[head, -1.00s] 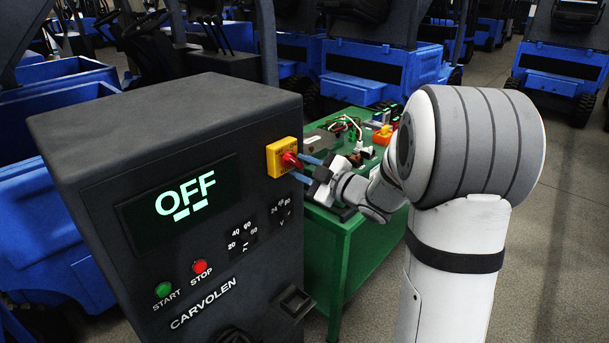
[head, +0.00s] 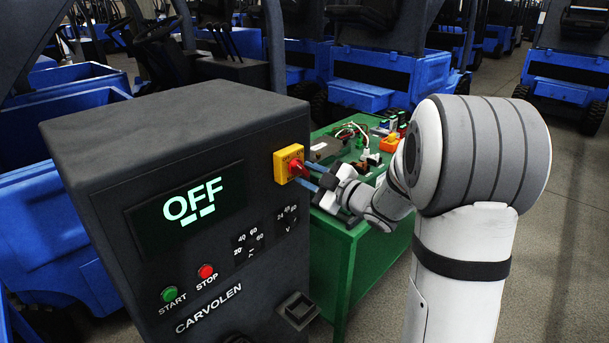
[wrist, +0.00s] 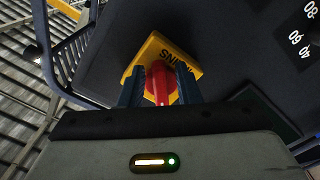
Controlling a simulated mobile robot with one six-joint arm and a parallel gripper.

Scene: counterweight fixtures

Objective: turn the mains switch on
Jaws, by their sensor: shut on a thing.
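The mains switch is a red knob (head: 296,168) on a yellow plate (head: 281,166) at the upper right of the dark charger's front. In the wrist view the red knob (wrist: 160,84) stands between the two blue fingers of my gripper (wrist: 160,92), in front of the yellow plate (wrist: 151,50) lettered MAINS. My gripper (head: 308,174) is shut on the knob, and its fingers hide part of it. The charger's display (head: 190,205) reads OFF.
Below the display are a green START button (head: 169,294) and a red STOP button (head: 206,271). A green table (head: 335,240) with wires and small parts stands close behind my gripper. Blue forklifts fill the background.

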